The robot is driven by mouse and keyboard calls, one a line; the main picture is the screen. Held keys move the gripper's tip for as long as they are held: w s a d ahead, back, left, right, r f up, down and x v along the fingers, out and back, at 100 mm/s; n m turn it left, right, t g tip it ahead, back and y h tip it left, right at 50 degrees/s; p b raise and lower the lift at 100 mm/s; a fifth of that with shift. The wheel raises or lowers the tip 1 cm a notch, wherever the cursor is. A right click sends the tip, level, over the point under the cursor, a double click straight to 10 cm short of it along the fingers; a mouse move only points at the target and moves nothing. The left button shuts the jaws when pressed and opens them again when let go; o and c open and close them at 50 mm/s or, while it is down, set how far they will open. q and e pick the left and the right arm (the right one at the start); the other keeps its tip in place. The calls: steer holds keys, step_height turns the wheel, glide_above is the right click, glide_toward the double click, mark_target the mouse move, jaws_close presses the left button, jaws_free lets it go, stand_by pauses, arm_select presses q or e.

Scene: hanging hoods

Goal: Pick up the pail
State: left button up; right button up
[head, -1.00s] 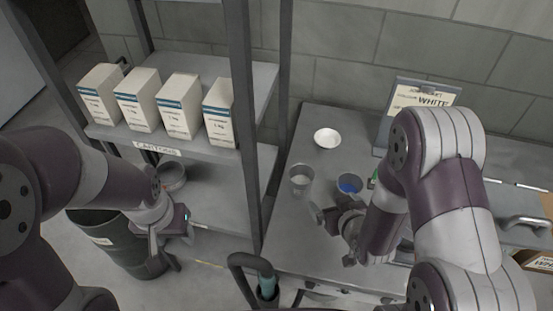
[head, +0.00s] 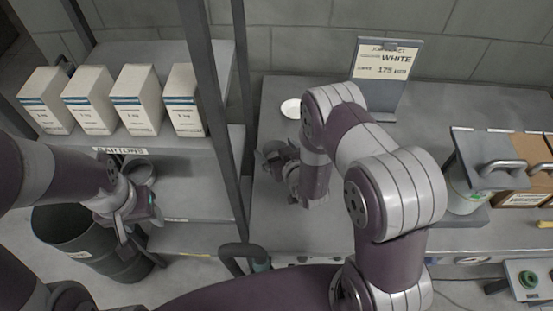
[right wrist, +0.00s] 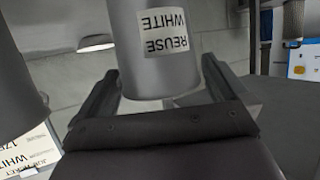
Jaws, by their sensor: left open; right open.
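A grey cylindrical vessel (right wrist: 150,25) labelled "REUSE WHITE" is in the right wrist view; I cannot tell whether it is the pail. My right gripper is open, with a finger on each side of the vessel's end; contact is not clear. In the head view my right gripper (head: 272,172) is low over the bench, left of its arm, and that vessel is not visible. A pale pail-like container (head: 465,190) stands at the right, partly hidden by a grey plate. My left gripper (head: 135,232) is open and empty in front of the lower shelf.
A job ticket stand (head: 380,75) reading WHITE and a white dish (head: 291,108) are on the bench (head: 270,225). Several cartons (head: 137,100) fill the upper shelf at left. A dark bin (head: 120,262) stands on the floor. A shelf post (head: 208,85) separates shelf and bench.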

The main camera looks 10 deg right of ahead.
steer(key=shift+w, duration=0.1)
steer(key=c, duration=1.1)
